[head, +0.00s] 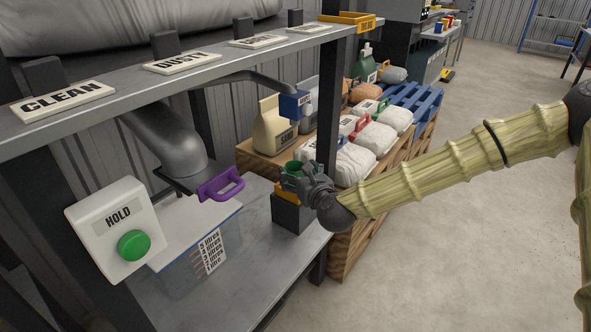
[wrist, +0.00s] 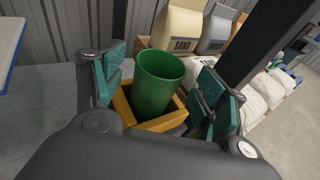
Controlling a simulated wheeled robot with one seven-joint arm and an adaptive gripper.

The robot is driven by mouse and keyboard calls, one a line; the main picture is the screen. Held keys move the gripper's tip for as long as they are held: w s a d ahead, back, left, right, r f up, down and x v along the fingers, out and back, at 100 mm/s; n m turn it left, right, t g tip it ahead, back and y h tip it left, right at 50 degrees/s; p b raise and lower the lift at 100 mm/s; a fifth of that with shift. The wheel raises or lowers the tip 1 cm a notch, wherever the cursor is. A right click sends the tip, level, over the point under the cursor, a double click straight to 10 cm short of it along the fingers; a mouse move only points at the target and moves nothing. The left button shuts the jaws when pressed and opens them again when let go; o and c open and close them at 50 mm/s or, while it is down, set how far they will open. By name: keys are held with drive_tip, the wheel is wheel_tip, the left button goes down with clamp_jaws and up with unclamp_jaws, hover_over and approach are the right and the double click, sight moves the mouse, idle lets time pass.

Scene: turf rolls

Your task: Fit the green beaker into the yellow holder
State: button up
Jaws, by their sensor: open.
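The green beaker (wrist: 158,84) stands open end up inside the square yellow holder (wrist: 172,119) in the wrist view. Its lower part is hidden by the holder's near wall, so how deep it sits cannot be told. In the head view the beaker (head: 292,166) shows only in part behind my gripper. The yellow holder (head: 284,191) there sits on a dark block on the metal bench. My gripper (wrist: 163,76) is open, with one teal-padded finger on each side of the beaker and visible gaps between. It also shows in the head view (head: 302,180).
A dark post (head: 327,130) stands just right of the holder. A clear measuring bin (head: 205,250) and a HOLD box with green button (head: 118,232) are to the left. A purple handle (head: 221,184) hangs under a chute. Bags lie on a pallet behind.

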drive_tip(key=v, duration=0.9)
drive_tip(key=shift+p, duration=0.45)
